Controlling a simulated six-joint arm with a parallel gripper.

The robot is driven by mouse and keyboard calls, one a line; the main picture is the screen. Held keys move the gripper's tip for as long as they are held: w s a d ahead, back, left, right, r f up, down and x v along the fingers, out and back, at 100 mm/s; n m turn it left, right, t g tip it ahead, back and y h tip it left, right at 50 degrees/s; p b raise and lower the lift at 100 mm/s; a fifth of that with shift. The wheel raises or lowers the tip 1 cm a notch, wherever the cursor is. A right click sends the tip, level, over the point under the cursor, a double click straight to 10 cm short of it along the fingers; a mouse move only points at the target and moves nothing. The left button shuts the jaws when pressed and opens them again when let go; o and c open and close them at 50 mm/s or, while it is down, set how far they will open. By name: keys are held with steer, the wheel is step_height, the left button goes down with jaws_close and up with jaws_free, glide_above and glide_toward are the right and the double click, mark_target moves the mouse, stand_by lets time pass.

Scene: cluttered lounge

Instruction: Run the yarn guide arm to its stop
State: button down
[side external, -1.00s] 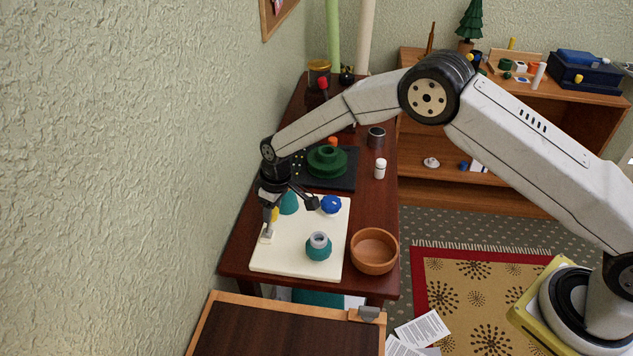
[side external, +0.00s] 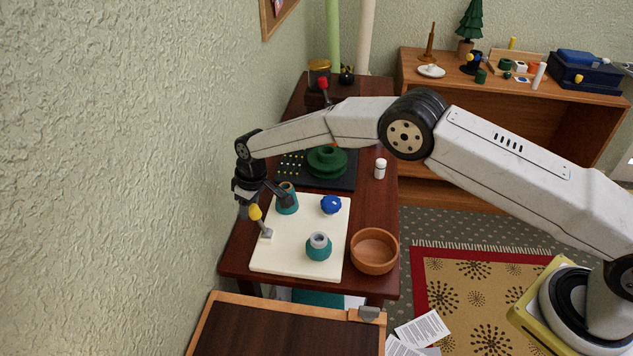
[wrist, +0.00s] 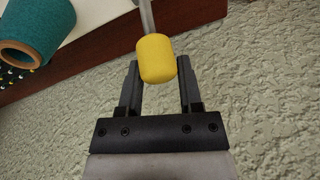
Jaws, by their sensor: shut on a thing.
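The yarn guide arm is a thin grey lever with a yellow knob (side external: 255,212), mounted on a small foot at the left side of a white board (side external: 290,262). It leans left, toward the wall. My gripper (side external: 260,204) is shut on the yellow knob; in the wrist view the knob (wrist: 156,58) sits between the fingertips (wrist: 158,72), with the grey rod running up beyond it. A teal yarn cone (side external: 287,201) stands just right of my gripper, partly covered by a finger. I cannot make out a stop.
The board also carries a blue knob (side external: 331,205) and a teal piece with a grey collar (side external: 319,249). A brown bowl (side external: 374,263) stands to the right. Behind are a green spool (side external: 327,165) and a white bottle (side external: 380,168). The textured wall (side external: 150,180) is close on the left.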

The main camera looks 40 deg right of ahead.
steer(key=shift+s+a+f, duration=0.15)
steer(key=shift+s+a, duration=0.05)
steer(key=shift+c, duration=1.5)
jaws_free()
steer(key=shift+d, duration=0.1)
steer(key=shift+w, duration=0.1)
steer(key=shift+d+r, duration=0.1)
steer(key=shift+r, duration=0.5)
steer(key=shift+s+d+r, duration=0.15)
steer(key=shift+r, duration=0.95)
steer(key=shift+s+d+r, duration=0.1)
steer(key=shift+d+r, duration=0.05)
steer(key=shift+r, duration=0.9)
steer(key=shift+s+d+r, duration=0.15)
steer(key=shift+r, duration=0.95)
